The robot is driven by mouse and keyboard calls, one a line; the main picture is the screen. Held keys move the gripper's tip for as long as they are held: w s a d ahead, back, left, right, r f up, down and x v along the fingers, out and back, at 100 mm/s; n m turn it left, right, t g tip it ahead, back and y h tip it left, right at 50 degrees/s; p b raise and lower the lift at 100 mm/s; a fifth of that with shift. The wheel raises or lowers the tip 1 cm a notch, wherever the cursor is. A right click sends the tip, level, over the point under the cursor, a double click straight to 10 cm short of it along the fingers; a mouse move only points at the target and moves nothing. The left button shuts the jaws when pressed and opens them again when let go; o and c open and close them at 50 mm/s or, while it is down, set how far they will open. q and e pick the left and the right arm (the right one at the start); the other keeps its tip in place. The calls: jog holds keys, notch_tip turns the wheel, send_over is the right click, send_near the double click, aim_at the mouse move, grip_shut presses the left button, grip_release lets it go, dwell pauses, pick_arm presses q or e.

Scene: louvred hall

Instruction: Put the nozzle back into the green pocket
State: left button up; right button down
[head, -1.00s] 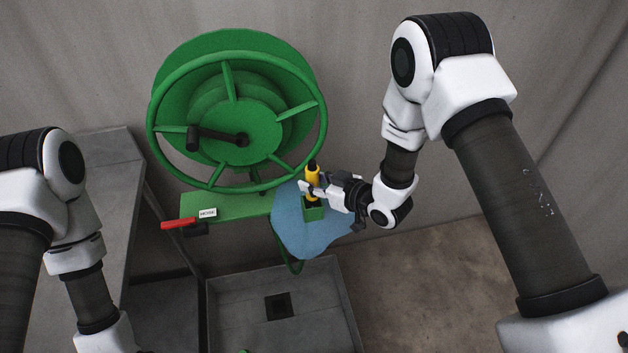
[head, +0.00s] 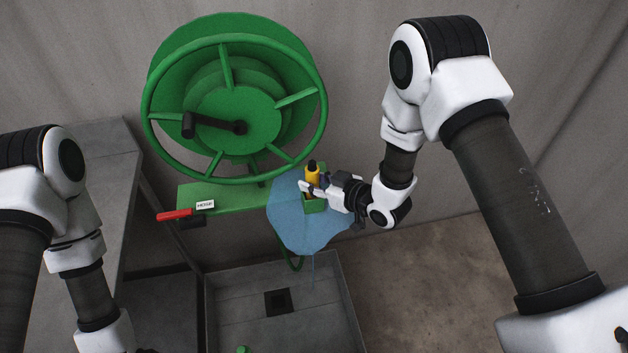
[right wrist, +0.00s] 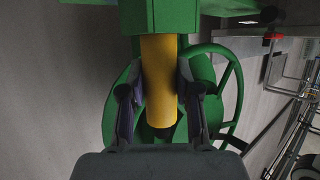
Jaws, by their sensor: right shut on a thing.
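The nozzle (head: 313,174) is yellow with a black tip and stands roughly upright. My right gripper (head: 306,187) is shut on it from the right side. In the right wrist view, the yellow barrel (right wrist: 158,85) lies between the two fingers (right wrist: 161,92). The green pocket (head: 315,206) is a small box right below the gripper; it also shows at the top of the right wrist view (right wrist: 172,15). The nozzle's lower end meets the pocket's mouth; how deep it sits is hidden. My left arm shows at the lower left, its gripper out of frame.
A green hose reel (head: 235,105) with a crank stands behind a green shelf (head: 235,197). The shelf bears a red lever (head: 174,215) and a HOSE label (head: 205,205). A grey basin (head: 325,300) lies below.

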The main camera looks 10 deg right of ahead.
aim_at(315, 170)
jog(key=c, duration=0.7)
grip_release()
jog(key=shift+c, duration=0.2)
jog(key=s+r+p, duration=0.1)
jog(key=r, duration=0.1)
jog(key=s+d+r+p, duration=0.1)
jog(key=r+p, duration=0.1)
jog(key=s+d+r+p, duration=0.1)
jog(key=r, duration=0.1)
jog(key=shift+s+d+p, duration=0.1)
jog(key=shift+p, duration=0.3)
jog(key=shift+f, duration=0.1)
